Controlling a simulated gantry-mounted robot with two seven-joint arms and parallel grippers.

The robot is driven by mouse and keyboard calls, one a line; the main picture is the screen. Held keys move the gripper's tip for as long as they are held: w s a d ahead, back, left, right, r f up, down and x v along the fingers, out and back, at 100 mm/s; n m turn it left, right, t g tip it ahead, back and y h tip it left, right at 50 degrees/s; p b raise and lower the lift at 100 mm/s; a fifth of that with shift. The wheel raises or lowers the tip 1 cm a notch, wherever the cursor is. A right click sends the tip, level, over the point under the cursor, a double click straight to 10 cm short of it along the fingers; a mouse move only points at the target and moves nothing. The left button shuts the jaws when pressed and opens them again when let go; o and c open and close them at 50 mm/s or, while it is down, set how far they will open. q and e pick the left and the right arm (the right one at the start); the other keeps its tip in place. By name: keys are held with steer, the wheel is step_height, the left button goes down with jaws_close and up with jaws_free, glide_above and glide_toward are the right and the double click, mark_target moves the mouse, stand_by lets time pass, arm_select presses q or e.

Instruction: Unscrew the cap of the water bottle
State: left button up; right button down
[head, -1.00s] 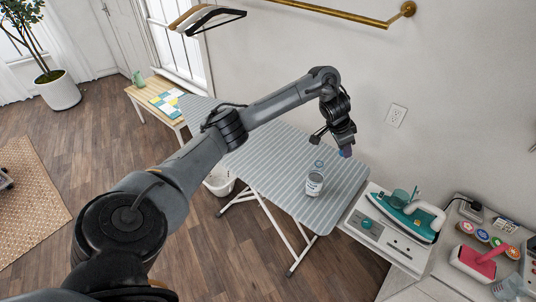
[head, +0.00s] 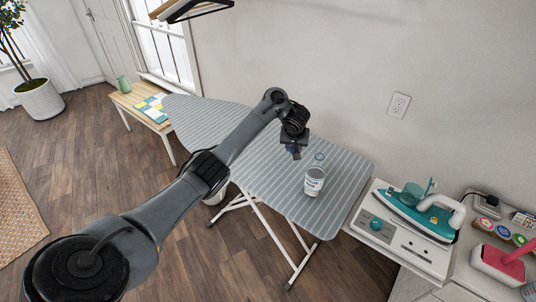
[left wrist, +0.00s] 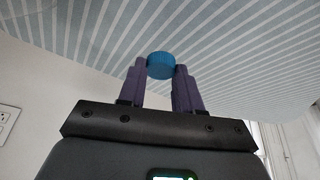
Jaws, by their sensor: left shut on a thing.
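The water bottle (head: 314,184) is clear with a pale label and stands upright on the striped ironing board. A small blue ring (head: 319,156) shows just above its body; I cannot tell whether it is the bottle's neck ring. My left gripper (head: 294,152) is above the board, up and left of the bottle in the head view and apart from it. In the left wrist view, its purple fingers are shut on a round blue cap (left wrist: 160,65) with a ridged side. My right gripper is not in view.
The ironing board (head: 260,178) is otherwise clear. A shelf with a teal iron (head: 420,203) stands to its right, with a pink-handled item (head: 500,262) beyond. A wall with an outlet (head: 399,105) is behind. A small wooden table (head: 127,102) stands at the far left.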

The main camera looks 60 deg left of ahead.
arm_select(q)
steer(key=b, duration=0.4)
glide_above(273, 156)
steer(key=d, duration=0.1)
steer(key=f, duration=0.4)
steer(key=s+f, duration=0.1)
steer(key=f, duration=0.1)
steer(key=shift+d, duration=0.2)
steer(key=shift+f+b, duration=0.65)
steer(key=shift+f, duration=1.4)
steer(key=o, duration=1)
steer(key=shift+f, duration=0.15)
